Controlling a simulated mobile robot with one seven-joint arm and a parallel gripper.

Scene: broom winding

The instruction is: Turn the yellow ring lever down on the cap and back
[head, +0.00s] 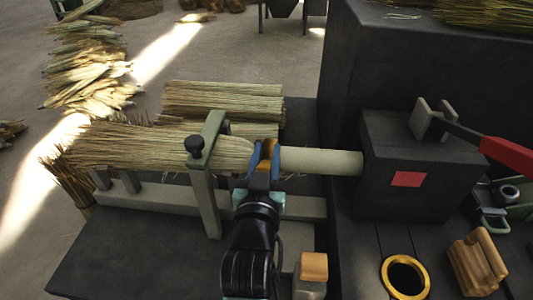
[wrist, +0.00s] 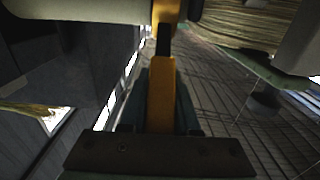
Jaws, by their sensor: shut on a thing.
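The yellow ring lever (head: 268,147) sits around the broom where the straw meets the pale handle. In the wrist view its yellow arm (wrist: 161,95) runs straight from the ring down between my fingers. My gripper (head: 264,168), with blue fingers, is shut on this arm, just below the broom in the head view. A separate cap cannot be made out; the ring and my fingers cover that part. The broom straw (head: 150,146) lies to the left of the ring, and the pale handle (head: 322,161) runs right into a dark block.
A grey clamp with a dark knob (head: 195,146) stands close left of my gripper. The dark block (head: 415,160) has a red-handled lever (head: 480,142). A gold-rimmed hole (head: 405,278) and a wooden block (head: 477,262) are at lower right. A straw bundle (head: 225,100) lies behind the broom.

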